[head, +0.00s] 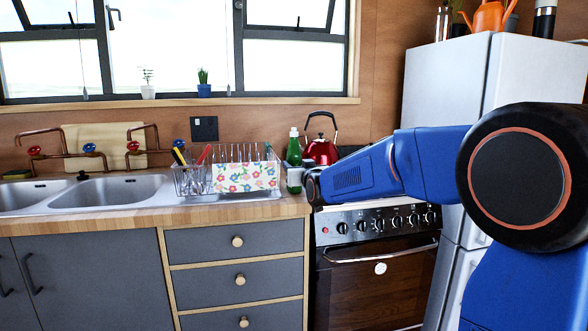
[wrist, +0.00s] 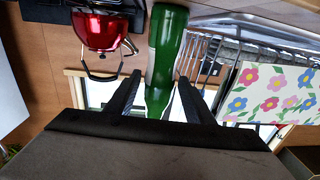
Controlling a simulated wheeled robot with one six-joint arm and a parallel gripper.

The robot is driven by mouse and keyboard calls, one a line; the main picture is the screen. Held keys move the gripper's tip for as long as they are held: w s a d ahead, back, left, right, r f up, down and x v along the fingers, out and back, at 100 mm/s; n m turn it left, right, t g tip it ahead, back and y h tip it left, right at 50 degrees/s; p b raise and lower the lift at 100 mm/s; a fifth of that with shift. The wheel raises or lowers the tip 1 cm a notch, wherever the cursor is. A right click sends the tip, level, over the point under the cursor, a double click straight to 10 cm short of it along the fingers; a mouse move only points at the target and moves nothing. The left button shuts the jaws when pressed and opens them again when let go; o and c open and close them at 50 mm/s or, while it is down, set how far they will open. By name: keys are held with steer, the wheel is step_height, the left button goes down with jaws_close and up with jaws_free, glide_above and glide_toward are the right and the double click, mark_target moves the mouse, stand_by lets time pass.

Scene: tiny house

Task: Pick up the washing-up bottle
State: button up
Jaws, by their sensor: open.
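The washing-up bottle (head: 294,152) is green with a pale cap and stands upright on the counter, right of the dish rack. In the wrist view, which is upside down, the green bottle (wrist: 167,45) shows between my fingers, with a pale label on one side. My gripper (wrist: 160,78) is open, with one dark finger on either side of the bottle in the picture. In the head view my gripper (head: 311,187) is beside the bottle's lower part. I cannot tell whether a finger touches it.
A dish rack (head: 190,182) with cutlery and a flowered cloth (head: 246,177) stands close on the left. A red kettle (head: 321,151) is close on the right, behind my arm, above the stove (head: 375,225). The sink (head: 108,190) is further left, the fridge (head: 440,85) right.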

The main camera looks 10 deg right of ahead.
mark_target(294, 163)
steer(key=w, duration=0.3)
steer(key=shift+w+a, duration=0.1)
steer(key=shift+w, duration=0.1)
jaws_close()
